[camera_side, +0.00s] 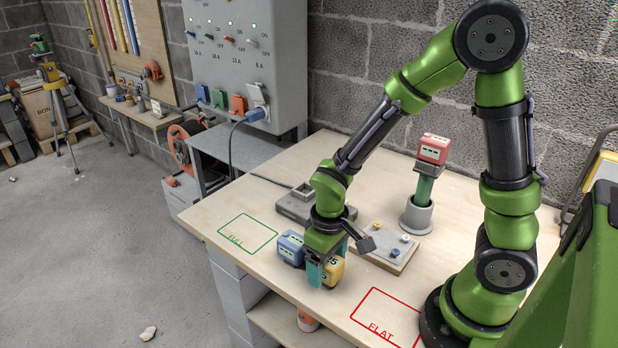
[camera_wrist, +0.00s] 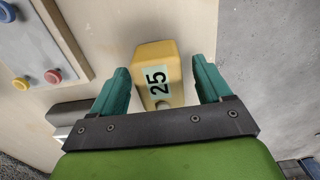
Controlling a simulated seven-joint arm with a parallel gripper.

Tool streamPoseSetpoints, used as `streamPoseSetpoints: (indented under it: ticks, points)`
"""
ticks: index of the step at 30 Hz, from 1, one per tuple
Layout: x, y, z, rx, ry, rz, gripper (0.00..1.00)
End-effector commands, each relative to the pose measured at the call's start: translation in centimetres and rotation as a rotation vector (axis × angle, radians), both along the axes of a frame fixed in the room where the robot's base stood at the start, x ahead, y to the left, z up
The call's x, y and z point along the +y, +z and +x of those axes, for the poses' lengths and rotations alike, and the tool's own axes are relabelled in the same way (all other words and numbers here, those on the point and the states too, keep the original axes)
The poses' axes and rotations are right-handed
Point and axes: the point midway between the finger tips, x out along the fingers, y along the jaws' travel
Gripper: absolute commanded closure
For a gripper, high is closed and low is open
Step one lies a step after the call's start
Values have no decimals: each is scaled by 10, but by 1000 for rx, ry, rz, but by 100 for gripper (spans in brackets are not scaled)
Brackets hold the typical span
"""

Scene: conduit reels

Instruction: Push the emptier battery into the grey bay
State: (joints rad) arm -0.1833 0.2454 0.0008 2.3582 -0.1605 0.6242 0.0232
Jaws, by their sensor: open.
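A yellow battery (camera_side: 334,268) with the label 25 stands on the bench. It also shows in the wrist view (camera_wrist: 157,62), between the two teal fingers of my gripper (camera_wrist: 160,72). My gripper (camera_side: 325,270) is open and pointed down around it, with visible gaps beside the battery in the wrist view. A blue battery (camera_side: 290,248) stands close to its left in the side view; its label is too small to read. A dark grey block (camera_side: 294,206), which looks like the grey bay, lies behind my gripper, partly hidden by my arm.
A red battery (camera_side: 434,149) sits atop a green post in a grey round stand (camera_side: 417,216). A board with coloured knobs (camera_side: 384,247) lies right of my gripper. A green FULL outline (camera_side: 248,233) and red FLAT outline (camera_side: 385,318) are empty.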

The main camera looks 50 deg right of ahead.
Motion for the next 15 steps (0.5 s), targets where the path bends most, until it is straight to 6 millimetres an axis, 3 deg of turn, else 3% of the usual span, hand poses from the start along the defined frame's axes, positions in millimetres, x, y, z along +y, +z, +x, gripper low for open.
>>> streamPoseSetpoints:
  ticks: [12,15]
  points:
    - [0,-6,0,-1,-1,0,22]
    - [0,-6,0,-1,-1,0,35]
